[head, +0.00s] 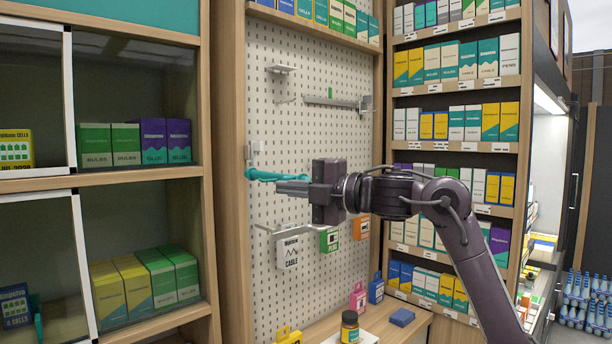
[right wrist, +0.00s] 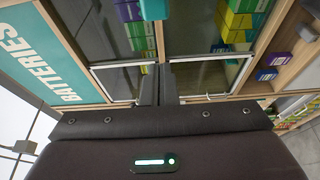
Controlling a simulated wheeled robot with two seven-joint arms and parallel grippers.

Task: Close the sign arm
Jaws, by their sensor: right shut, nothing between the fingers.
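A teal arm (head: 274,176), which looks like the sign arm, sticks out from a small grey bracket (head: 253,152) near the left edge of the pegboard. My right gripper (head: 279,187) points left, with its fingertips just below the teal arm; I cannot tell whether they touch it. Its fingers are shut and empty. In the right wrist view, a teal block (right wrist: 154,9), likely part of the same arm, shows at the top edge, beyond the shut fingertips (right wrist: 159,68). My left gripper is not in view.
The white pegboard (head: 290,130) carries metal hooks, a hanging cable pack (head: 292,252) and a green pack (head: 330,239). Glass-fronted shelves (head: 140,80) with boxes stand at the left. Stocked shelves (head: 458,90) stand at the right. A jar (head: 349,327) stands on the counter below.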

